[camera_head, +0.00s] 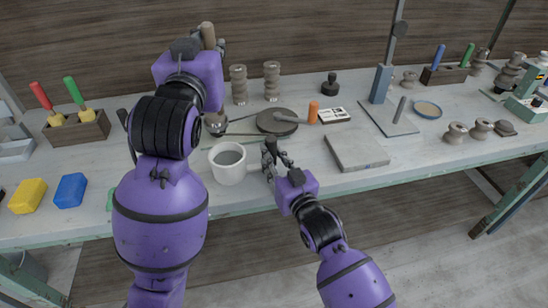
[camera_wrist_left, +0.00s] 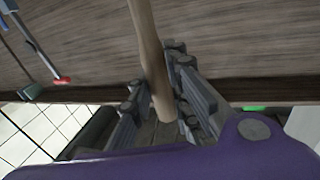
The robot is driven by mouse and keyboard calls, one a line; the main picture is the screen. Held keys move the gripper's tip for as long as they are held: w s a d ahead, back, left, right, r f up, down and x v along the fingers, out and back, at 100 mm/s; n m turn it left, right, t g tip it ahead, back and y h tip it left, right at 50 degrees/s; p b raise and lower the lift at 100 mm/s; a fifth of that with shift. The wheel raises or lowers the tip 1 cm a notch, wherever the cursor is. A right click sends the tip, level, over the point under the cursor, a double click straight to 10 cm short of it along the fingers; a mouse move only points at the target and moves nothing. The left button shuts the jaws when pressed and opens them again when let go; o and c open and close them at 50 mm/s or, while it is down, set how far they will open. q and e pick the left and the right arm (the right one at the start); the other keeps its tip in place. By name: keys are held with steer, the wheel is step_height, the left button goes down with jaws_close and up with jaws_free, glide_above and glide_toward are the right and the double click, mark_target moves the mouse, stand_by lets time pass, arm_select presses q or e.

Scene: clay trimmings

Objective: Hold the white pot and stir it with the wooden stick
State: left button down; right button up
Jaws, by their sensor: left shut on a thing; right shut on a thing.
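The white pot (camera_head: 228,177) stands upright at the front of the workbench, with grey contents showing inside. My right gripper (camera_head: 268,160) is shut on the pot's handle at its right side. The wooden stick (camera_head: 208,35) is held up high behind my left arm, well above and apart from the pot. My left gripper (camera_head: 216,48) is shut on it and partly hidden by my own wrist. In the left wrist view the stick (camera_wrist_left: 147,40) runs between the two fingers down to the palm.
On the workbench (camera_head: 300,181), a grey slab (camera_head: 356,153) lies right of the pot and a dark round disc (camera_head: 277,122) behind it. Yellow (camera_head: 27,196) and blue (camera_head: 70,190) blocks and a tool box (camera_head: 77,131) are at left. Clay spools (camera_head: 238,85) stand at the back.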

stand_by(0.4)
arm_select(q)
step_height(320, 180, down, 17)
steer(key=shift+f, duration=0.2)
stand_by(1.3)
